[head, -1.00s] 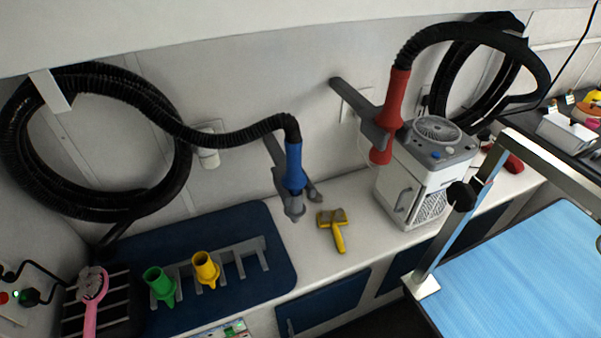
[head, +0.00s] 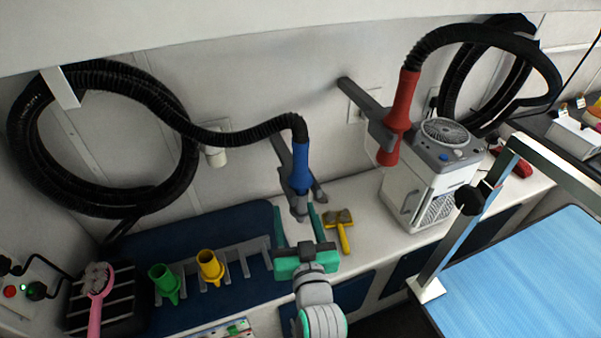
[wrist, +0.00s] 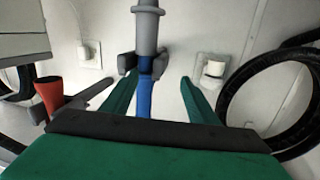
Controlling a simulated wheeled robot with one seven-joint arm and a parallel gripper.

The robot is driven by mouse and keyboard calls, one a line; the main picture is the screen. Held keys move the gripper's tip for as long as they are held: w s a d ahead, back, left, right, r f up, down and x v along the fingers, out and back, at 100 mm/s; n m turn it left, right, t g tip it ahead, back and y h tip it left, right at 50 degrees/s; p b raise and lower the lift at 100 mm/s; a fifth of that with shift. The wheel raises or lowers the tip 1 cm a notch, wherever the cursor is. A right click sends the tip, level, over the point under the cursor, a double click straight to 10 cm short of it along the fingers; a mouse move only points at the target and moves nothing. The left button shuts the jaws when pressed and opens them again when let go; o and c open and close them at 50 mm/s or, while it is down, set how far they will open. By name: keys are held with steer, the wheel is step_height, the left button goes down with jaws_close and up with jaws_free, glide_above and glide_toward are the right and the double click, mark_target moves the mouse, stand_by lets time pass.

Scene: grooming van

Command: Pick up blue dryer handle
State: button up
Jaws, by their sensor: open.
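The blue dryer handle (head: 301,166) hangs in a grey wall holder (head: 281,150), with a black hose at its top and a grey nozzle (head: 298,204) at its lower end. My gripper (head: 295,213) is open, with green fingers, just below and in front of the handle in the head view. In the wrist view, the blue handle (wrist: 145,97) and its grey nozzle (wrist: 147,30) show between the two spread fingers of my gripper (wrist: 155,85). No contact between fingers and handle is visible.
A red dryer handle (head: 402,105) hangs to the right above a white machine (head: 428,180). A yellow brush (head: 341,226) lies on the counter near my right finger. Green (head: 165,281) and yellow (head: 210,266) nozzles sit in a rack to the left. A coiled hose (head: 30,150) hangs at left.

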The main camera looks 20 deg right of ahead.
steer(key=n, duration=0.1)
glide_toward(302, 160)
steer(key=shift+t, duration=0.3)
steer(key=w, duration=0.3)
steer(key=w+f, duration=0.1)
steer(key=shift+w+d, duration=0.35)
steer(key=shift+w+d+r, duration=0.1)
steer(key=shift+w+r, duration=0.1)
steer(key=w, duration=0.5)
steer(key=shift+w+d, duration=0.25)
steer(key=shift+d, duration=0.05)
steer(key=shift+w+d+r, duration=0.1)
steer(key=shift+w, duration=0.75)
steer(key=shift+w+d+r, duration=0.15)
steer(key=shift+w, duration=0.65)
steer(key=shift+w+d+r, duration=0.1)
steer(key=shift+w, duration=0.75)
steer(key=c, duration=1.3)
